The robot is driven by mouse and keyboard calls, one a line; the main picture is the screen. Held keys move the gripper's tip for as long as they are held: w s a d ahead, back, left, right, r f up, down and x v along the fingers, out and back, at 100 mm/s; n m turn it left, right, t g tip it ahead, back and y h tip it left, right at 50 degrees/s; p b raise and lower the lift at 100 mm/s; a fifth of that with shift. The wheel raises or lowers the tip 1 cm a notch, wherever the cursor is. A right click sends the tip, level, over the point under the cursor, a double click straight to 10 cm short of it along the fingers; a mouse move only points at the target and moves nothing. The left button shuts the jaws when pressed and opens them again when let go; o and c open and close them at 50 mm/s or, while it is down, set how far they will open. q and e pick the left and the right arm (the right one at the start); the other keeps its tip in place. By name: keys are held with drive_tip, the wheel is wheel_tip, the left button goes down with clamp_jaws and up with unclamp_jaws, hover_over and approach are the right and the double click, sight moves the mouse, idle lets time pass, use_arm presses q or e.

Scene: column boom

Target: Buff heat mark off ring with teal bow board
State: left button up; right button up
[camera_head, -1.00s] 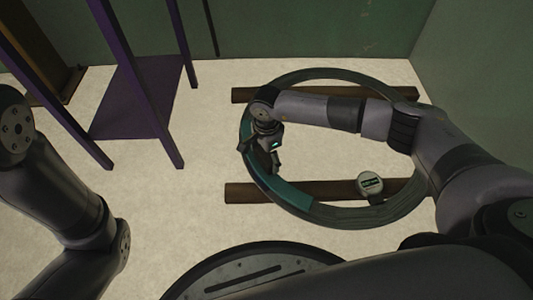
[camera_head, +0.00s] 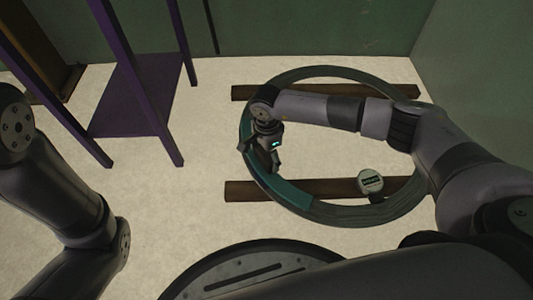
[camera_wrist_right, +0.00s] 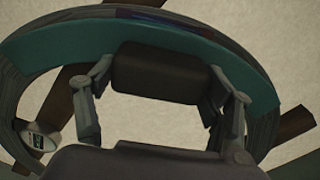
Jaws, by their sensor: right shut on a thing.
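The dark grey ring (camera_head: 335,72) lies flat across two wooden beams. The teal bow board (camera_head: 290,192) is a curved strip lying along the ring's near-left arc; it also shows in the wrist view (camera_wrist_right: 65,48). My right gripper (camera_head: 262,160) is over that arc. In the wrist view my right gripper (camera_wrist_right: 165,95) has its fingers on both sides of a dark block (camera_wrist_right: 165,72) at the board's inner edge, shut on it. A purplish-brown patch (camera_wrist_right: 190,17), perhaps the heat mark, shows on the ring beyond the board's outer edge. My left gripper is out of view.
A round gauge (camera_head: 370,182) with a small display is at the ring's near-right part. The wooden beams (camera_head: 240,191) stick out past the ring. A purple frame stand (camera_head: 135,95) stands at left. Green walls (camera_head: 300,30) close the back and right. Pale floor between stand and ring is clear.

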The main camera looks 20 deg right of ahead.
drive_tip(key=shift+f+b, duration=0.5)
drive_tip(key=shift+f, duration=0.05)
drive_tip(key=shift+w, duration=0.1)
drive_tip(key=shift+w+a+b, duration=0.25)
drive_tip(key=shift+w+b, duration=0.45)
drive_tip(key=shift+w, duration=0.15)
drive_tip(key=shift+s, duration=0.1)
drive_tip(key=shift+s+d+p, duration=0.15)
drive_tip(key=shift+s+p, duration=0.25)
drive_tip(key=shift+p, duration=0.15)
drive_tip(key=shift+s+d+f+p, duration=0.1)
drive_tip(key=shift+s+d+p, duration=0.05)
drive_tip(key=shift+s+p, duration=0.45)
drive_tip(key=shift+s+d+f+p, duration=0.15)
drive_tip(key=shift+s+p, duration=0.25)
drive_tip(key=shift+s, duration=0.4)
